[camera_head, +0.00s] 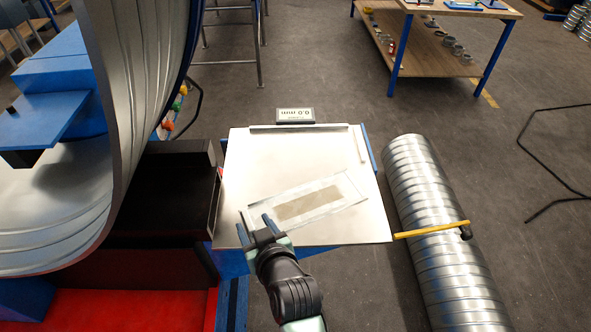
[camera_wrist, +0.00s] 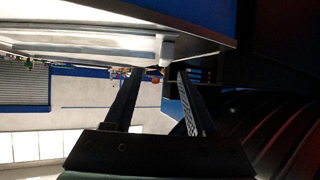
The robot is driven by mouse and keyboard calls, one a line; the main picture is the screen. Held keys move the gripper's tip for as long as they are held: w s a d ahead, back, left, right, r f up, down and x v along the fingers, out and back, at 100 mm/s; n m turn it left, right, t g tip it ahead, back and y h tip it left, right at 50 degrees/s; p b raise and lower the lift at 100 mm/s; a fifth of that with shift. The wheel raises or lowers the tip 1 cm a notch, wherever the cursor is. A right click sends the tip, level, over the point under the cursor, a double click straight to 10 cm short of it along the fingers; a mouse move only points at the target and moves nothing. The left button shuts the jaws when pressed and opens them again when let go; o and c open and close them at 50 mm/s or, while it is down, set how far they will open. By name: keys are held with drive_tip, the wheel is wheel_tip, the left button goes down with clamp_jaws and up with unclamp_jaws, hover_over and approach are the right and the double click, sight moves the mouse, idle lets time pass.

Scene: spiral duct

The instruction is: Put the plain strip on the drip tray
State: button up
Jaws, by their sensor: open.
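A pale, shallow, tray-like rectangle (camera_head: 345,187) lies tilted on the metal worktop (camera_head: 270,160) in the head view. A grey-brown strip (camera_head: 308,203) shows in its middle; I cannot tell whether it is a loose piece or the tray's bottom. A thin, plain pale strip (camera_head: 357,143) lies near the worktop's right edge. My gripper (camera_head: 253,221) is open at the near left end of the tilted rectangle, with nothing visible between its fingers. In the wrist view, the fingers (camera_wrist: 157,72) stand apart below a pale, bar-like edge (camera_wrist: 80,45). Contact cannot be told.
A small display (camera_head: 295,115) stands behind the worktop. A large curved metal sheet (camera_head: 145,80) and a dark box (camera_head: 175,190) crowd the left. A spiral duct (camera_head: 430,220) with a yellow-handled tool (camera_head: 430,230) lies right. The worktop's back half is mostly clear.

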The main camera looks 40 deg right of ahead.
sight(248, 220)
drive_tip(key=shift+w+f+p, duration=0.35)
drive_tip(key=shift+w+p, duration=0.1)
drive_tip(key=shift+w, duration=0.15)
drive_tip(key=shift+f+p+x, duration=0.2)
drive_tip(key=shift+p+x, duration=0.25)
drive_tip(key=shift+x, duration=1.4)
drive_tip(key=shift+s+a, duration=0.15)
drive_tip(key=shift+a, duration=0.1)
clamp_jaws()
